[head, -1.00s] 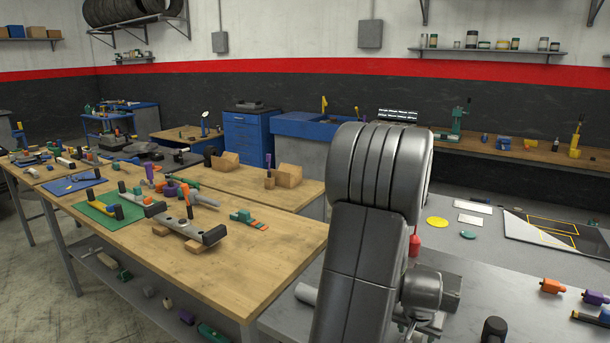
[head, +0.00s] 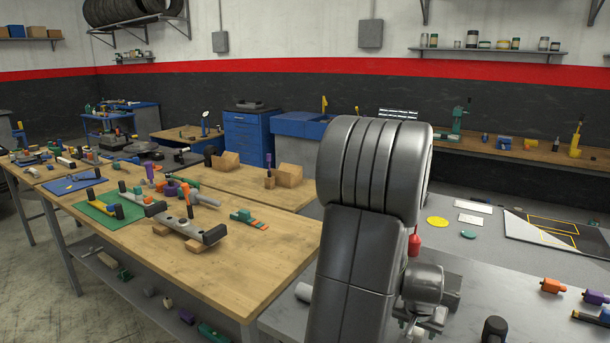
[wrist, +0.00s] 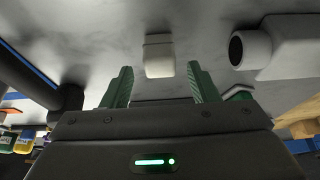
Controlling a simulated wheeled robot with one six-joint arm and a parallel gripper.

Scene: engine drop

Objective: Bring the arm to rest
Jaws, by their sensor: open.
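My gripper (wrist: 158,86) shows in the wrist view with its two green fingers apart and nothing between them. A pale block-like thing (wrist: 158,56) lies beyond the gap between the fingertips, on a grey metal surface; I cannot tell what it is. In the head view my grey arm rises in front of the metal table and hides part of it.
A wooden bench (head: 270,240) with tools and parts stands left of my arm. A grey metal table (head: 525,300) is at the lower right, with an orange part (head: 552,286) and a purple part (head: 595,297). In the wrist view a pale tube (wrist: 250,48) lies to the right.

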